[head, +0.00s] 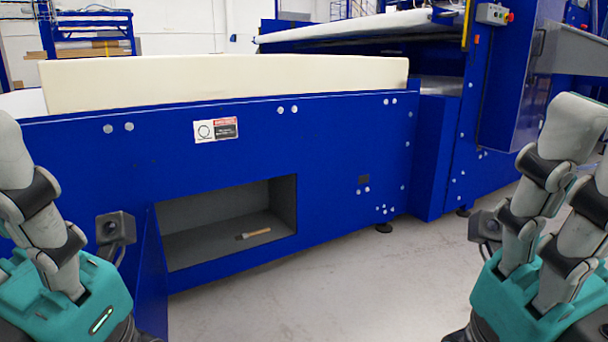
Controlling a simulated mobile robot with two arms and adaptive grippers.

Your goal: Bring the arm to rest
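My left gripper (40,200) is at the left edge, with a teal palm and a grey finger stretched upward; its other fingers are cut off by the frame. My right gripper (560,195) is at the right edge, its grey fingers stretched up and apart, partly outside the frame. Both look open, and nothing shows in either. Both are in front of the blue machine (330,140) and apart from the cream foam block (220,80) lying on top of it.
An open compartment (190,212) in the machine's front holds a small brush-like tool (254,233). Its blue door (151,280) stands open near my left gripper. A press with a raised white slab (350,27) and a control box (492,14) stands behind. The pale floor (360,290) in the middle is clear.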

